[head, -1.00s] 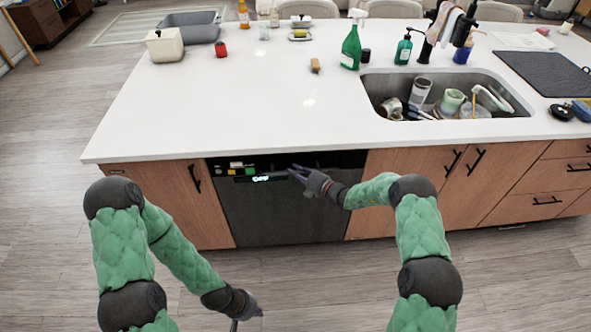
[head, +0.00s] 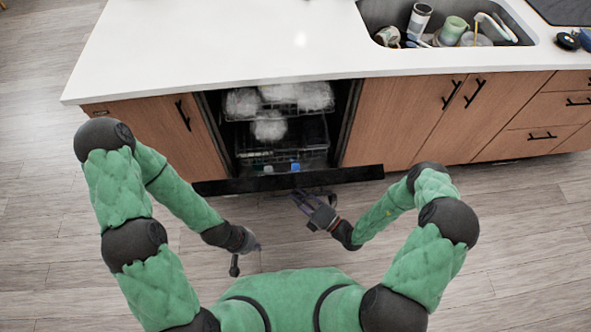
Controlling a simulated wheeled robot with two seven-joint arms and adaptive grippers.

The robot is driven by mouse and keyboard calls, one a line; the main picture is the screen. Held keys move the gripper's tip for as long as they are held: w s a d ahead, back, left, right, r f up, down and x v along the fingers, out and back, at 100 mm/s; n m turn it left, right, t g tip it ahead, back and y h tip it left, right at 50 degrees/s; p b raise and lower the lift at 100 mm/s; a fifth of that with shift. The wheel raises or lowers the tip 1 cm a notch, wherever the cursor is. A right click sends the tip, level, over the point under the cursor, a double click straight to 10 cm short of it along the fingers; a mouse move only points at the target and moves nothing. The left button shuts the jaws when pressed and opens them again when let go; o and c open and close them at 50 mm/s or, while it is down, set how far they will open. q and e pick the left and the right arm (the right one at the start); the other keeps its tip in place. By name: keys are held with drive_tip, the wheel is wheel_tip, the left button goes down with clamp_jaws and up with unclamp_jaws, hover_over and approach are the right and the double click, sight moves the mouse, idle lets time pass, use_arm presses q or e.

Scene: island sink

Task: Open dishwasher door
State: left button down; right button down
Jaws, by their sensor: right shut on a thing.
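The dishwasher door (head: 235,186) is swung down and out from the cabinet front. Its dark upper edge shows as a long strip in front of the opening. My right gripper (head: 299,195) is at the near side of this edge, around its middle, shut on the door; the exact contact is hard to see. The dishwasher interior (head: 290,130) is exposed, with racks and pale dishes inside. My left gripper (head: 245,258) is low over the floor, left of the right gripper, with its fingers apart and empty. It is clear of the door.
The white countertop (head: 215,50) overhangs the dishwasher. Wooden cabinets (head: 165,140) flank it left and right (head: 430,115). A sink (head: 375,22) holding several dishes is at upper right. Wooden floor (head: 540,215) is free at the right.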

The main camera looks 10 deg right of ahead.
drive_tip(key=s+f+b, duration=0.2)
drive_tip(key=s+f, duration=0.2)
drive_tip(key=s, duration=0.2)
drive_tip(key=shift+f, duration=0.3)
idle(0.3)
